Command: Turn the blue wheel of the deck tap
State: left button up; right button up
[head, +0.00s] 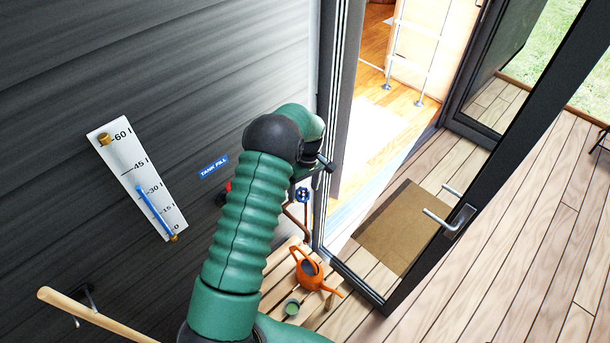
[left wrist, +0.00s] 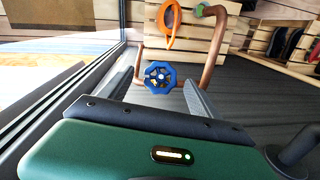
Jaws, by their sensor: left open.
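In the left wrist view the blue wheel (left wrist: 160,77) sits between the two grey fingers, a little beyond the hand. My left gripper (left wrist: 158,88) is open, and I cannot tell whether a finger touches the wheel. The copper pipe (left wrist: 213,50) of the tap bends beside and behind the wheel. My left arm hides part of the wall and pipe in the head view. My right gripper is in neither view.
An orange watering can (head: 309,272) stands on a slatted wooden bench (head: 275,288) below the tap, with a small green pot (head: 291,307) beside it. The glass door (head: 450,215) stands open at right. A level gauge (head: 138,180) and handrail (head: 90,313) are on the dark wall.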

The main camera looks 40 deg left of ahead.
aim_at(308, 190)
pick_arm(q)
notch_tip(308, 190, up, 16)
jog(key=w, duration=0.1)
jog(key=shift+w+f+b, duration=0.25)
jog(key=shift+w+b, duration=0.15)
jog(key=shift+d, duration=0.1)
dwell(1.0)
jog(key=s+d+f+m+t, duration=0.2)
jog(key=s+d+m, duration=0.5)
jog(key=s+d, duration=0.2)
jog(key=s+d+f+m+t, duration=0.1)
jog(key=s+d+f+m, duration=0.1)
jog(key=s+d+m, duration=0.6)
jog(key=s+d, duration=0.1)
jog(key=d, duration=0.3)
jog(key=shift+s+d+f+t, duration=0.15)
jog(key=shift+d+f+t, duration=0.2)
jog(key=shift+t, duration=0.05)
jog(key=shift+d, duration=0.25)
